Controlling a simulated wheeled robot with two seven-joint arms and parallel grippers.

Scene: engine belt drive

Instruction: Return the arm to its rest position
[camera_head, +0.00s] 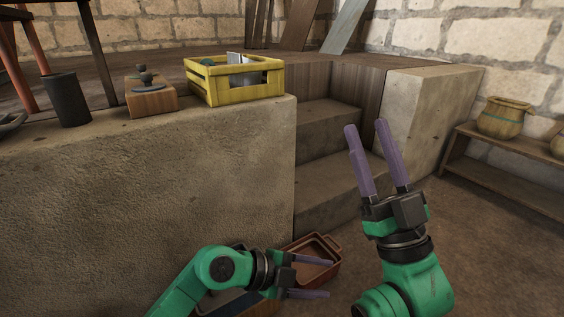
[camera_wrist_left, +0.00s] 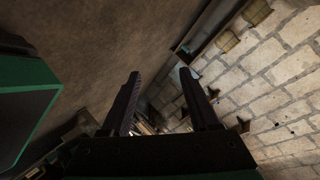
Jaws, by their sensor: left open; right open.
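My left gripper (camera_head: 312,277) is low in the head view, its arm coming in from the bottom left. Its two purple fingers are apart and empty, pointing right, in front of a reddish tray on the floor. In the left wrist view the left gripper (camera_wrist_left: 160,95) shows two dark fingers with a gap and nothing between them. My right gripper (camera_head: 366,129) is right of the middle in the head view, its fingers pointing up and apart, with nothing between them. Stone steps show behind it.
A stone ledge (camera_head: 190,180) fills the left; on it stand a yellow crate (camera_head: 235,91), a wooden block with a dark knobbed part (camera_head: 150,100) and a dark cylinder (camera_head: 66,99). The reddish tray (camera_head: 325,247) is near the left gripper. A wooden bench (camera_head: 510,145) with baskets stands right.

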